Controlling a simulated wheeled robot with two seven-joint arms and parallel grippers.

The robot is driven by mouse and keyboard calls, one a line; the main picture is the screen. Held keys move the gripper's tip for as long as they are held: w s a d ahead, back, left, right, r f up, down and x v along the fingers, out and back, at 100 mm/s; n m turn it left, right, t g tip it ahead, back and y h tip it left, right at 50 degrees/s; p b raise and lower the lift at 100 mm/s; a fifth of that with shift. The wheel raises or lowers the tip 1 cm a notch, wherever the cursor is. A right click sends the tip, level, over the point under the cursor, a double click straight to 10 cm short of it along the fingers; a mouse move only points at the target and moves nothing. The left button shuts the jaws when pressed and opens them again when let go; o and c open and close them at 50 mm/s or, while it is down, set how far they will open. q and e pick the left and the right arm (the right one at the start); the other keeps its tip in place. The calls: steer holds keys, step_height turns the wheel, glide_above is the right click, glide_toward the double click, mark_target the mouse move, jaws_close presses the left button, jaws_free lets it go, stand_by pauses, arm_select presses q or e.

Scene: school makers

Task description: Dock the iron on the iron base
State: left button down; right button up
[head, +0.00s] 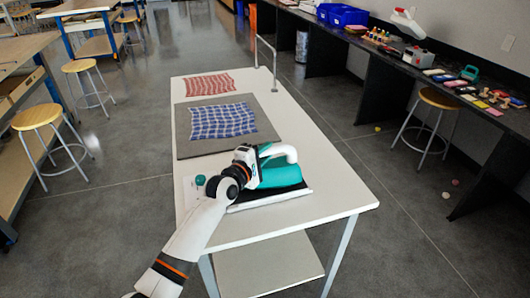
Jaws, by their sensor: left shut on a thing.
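The iron (283,176) has a teal body and a white handle. It is near the front end of the white table, to the right of my left gripper. My left gripper (257,161) is shut on the iron at its left side; the exact grip is partly hidden by the gripper itself. The iron base (270,200) shows as a flat dark and pale strip under the iron's near side, and a pale part with a teal knob (200,180) shows left of my gripper. I cannot tell whether the iron rests on the base or hovers just above it. My right gripper is not in view.
A grey mat (187,146) with a blue checked cloth (219,121) lies behind the iron, and a red checked cloth (209,84) lies farther back. The table's front right corner (340,197) is bare. Stools and benches stand on both sides, apart from the table.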

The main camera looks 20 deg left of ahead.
arm_select(q)
steer(key=shift+f, duration=0.2)
steer(key=c, duration=1.5)
jaws_free()
steer(key=shift+s+f, duration=0.1)
steer(key=shift+f, duration=0.2)
steer(key=shift+s+a+r, duration=0.1)
steer(key=shift+s+r, duration=0.05)
steer(key=shift+s, duration=0.15)
steer(key=shift+p+v, duration=0.85)
steer(key=shift+v, duration=0.25)
steer(key=p+v, duration=0.3)
steer(key=v, duration=0.5)
steer(key=shift+r+p, duration=0.1)
steer(key=shift+p, duration=0.25)
